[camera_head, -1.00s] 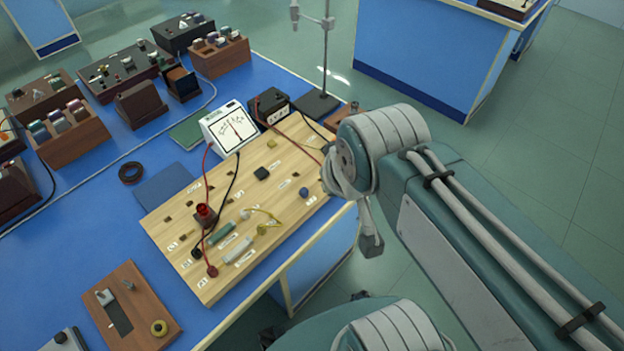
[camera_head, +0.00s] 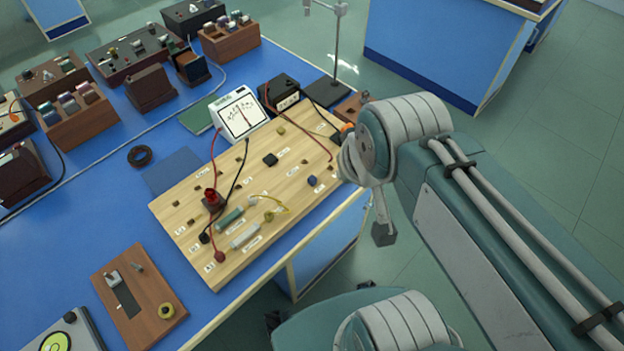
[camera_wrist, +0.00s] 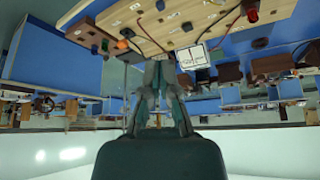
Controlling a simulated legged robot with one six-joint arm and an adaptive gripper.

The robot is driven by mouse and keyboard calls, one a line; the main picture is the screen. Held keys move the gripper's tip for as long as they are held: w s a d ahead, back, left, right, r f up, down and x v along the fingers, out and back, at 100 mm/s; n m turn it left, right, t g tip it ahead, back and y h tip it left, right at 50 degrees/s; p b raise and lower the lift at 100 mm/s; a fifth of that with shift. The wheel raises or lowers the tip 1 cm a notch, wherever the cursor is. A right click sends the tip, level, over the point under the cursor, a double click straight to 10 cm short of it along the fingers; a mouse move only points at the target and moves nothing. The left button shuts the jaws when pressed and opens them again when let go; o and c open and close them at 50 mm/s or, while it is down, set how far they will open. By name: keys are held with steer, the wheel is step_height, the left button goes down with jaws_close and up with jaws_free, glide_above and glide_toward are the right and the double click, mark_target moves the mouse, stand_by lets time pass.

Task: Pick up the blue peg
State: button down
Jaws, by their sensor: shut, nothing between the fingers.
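The small blue peg (camera_head: 312,181) stands on the right part of the light wooden board (camera_head: 190,207), near the board's right edge, in the head view. I cannot pick it out in the wrist view. My gripper (camera_wrist: 158,72) is shut and empty in the wrist view, its fingers together and apart from the board. In the head view my arm's end hangs beside the board's right edge, to the right of the blue peg. The fingertips cannot be made out clearly there.
Red and black wires run from the board to a white meter (camera_head: 240,115) and a black box (camera_head: 280,92). Green and white cylinders (camera_head: 230,218) lie on the board. A stand (camera_head: 334,50) rises behind. A smaller brown board (camera_head: 140,300) lies front left.

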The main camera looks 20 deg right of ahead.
stand_by(0.3)
steer(key=c, duration=0.5)
jaws_free()
steer(key=shift+w, duration=0.2)
steer(key=shift+c, duration=0.2)
steer(key=shift+o, duration=0.5)
steer(key=w+f+n+g, duration=0.2)
steer(key=w+f, duration=0.2)
steer(key=w, duration=0.4)
steer(key=shift+n+g, duration=0.3)
steer(key=n+g, duration=0.3)
glide_above(312, 177)
step_height(312, 177, down, 10)
steer(key=f, duration=0.5)
steer(key=shift+s+a+f, duration=0.1)
steer(key=shift+s+a, duration=0.15)
steer(key=shift+s, duration=0.15)
steer(key=shift+w+d+f, duration=0.1)
steer(key=shift+w+f, duration=0.1)
steer(key=shift+f, duration=1.2)
steer(key=shift+w+d+f, duration=0.1)
steer(key=shift+w+f, duration=0.05)
steer(key=shift+f, duration=1.2)
